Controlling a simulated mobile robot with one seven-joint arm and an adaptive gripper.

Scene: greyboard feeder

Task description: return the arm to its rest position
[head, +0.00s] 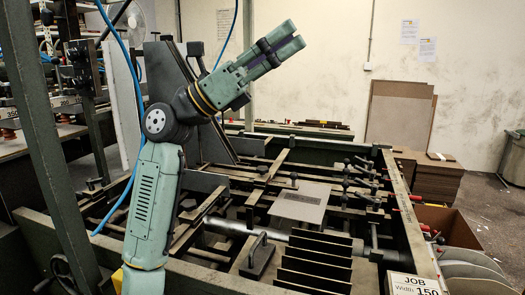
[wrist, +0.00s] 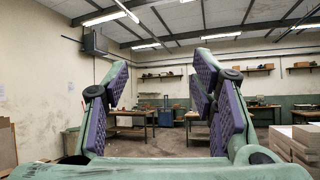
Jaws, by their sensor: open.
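My arm rises from the lower left of the head view, bends at a grey joint and points up and to the right. My gripper (head: 283,40) is at its end, high above the greyboard feeder (head: 408,225) and apart from it. In the wrist view my gripper (wrist: 165,90) shows two green fingers with purple pads, spread wide. Nothing is between the pads; the far room shows through the gap.
The feeder holds dark rails, bars and a grey plate (head: 300,203). A job sign (head: 413,284) is at its front right corner. A green post (head: 45,140) stands left of my arm. Board stacks (head: 436,178) lie at right. Air around my gripper is free.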

